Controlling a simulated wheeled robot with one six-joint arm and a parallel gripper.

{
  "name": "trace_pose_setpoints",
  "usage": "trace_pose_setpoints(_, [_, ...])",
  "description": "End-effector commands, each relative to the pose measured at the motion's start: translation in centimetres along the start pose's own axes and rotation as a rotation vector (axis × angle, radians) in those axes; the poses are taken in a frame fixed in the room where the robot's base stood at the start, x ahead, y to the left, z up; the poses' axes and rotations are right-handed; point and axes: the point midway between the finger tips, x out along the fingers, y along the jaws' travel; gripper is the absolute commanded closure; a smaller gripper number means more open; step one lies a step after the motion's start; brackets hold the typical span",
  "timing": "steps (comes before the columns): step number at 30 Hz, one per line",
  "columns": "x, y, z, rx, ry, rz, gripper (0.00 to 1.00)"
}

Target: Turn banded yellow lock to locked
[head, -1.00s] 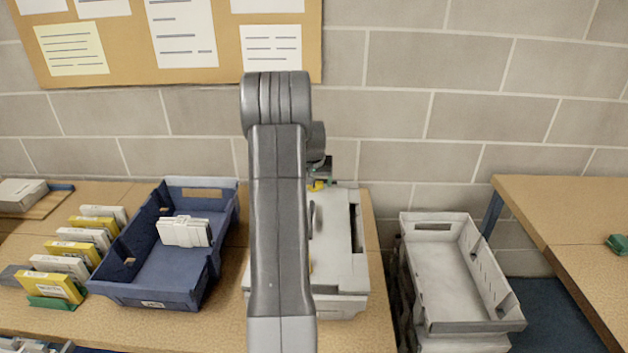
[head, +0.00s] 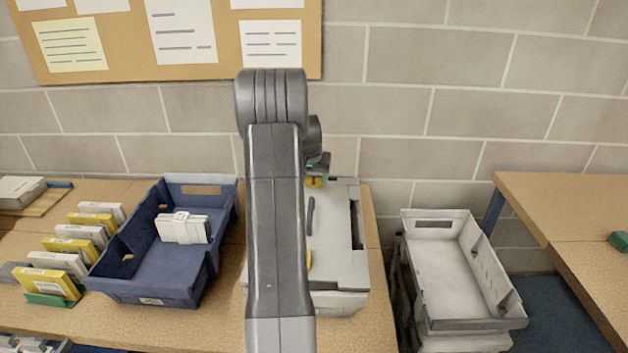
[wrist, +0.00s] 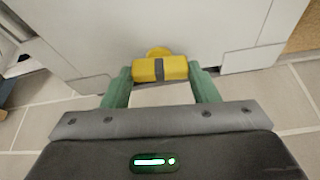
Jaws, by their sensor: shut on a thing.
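The banded yellow lock (wrist: 146,70) is a yellow block with a dark band across its middle, on the edge of a pale grey case (wrist: 90,35) in the wrist view. A rounded yellow part shows just behind it. My gripper (wrist: 160,76) has its green fingers at the two ends of the lock and is shut on it. In the head view the lock (head: 314,183) is a small yellow patch at the far edge of the grey case (head: 335,235). My arm hides the case's left part and much of the gripper there.
A second yellow piece (head: 309,260) shows nearer on the case. A blue tote (head: 150,290) holding white boxes stands left of it, with a row of yellow and white boxes (head: 69,247) beyond. A grey tote (head: 475,320) stands right. The block wall (head: 420,110) is close behind.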

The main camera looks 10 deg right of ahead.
Motion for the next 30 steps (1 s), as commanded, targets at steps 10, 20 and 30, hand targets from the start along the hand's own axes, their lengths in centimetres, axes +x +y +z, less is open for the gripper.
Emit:
trace_pose_setpoints(10, [0.37, -0.31, 0.05, 0.282, 0.003, 0.119, 0.87])
trace_pose_setpoints(20, [0.22, -0.45, -0.1, 0.574, 0.002, 0.239, 0.87])
trace_pose_setpoints(30, [0.07, -0.53, -0.34, 0.874, 0.002, 0.363, 0.87])
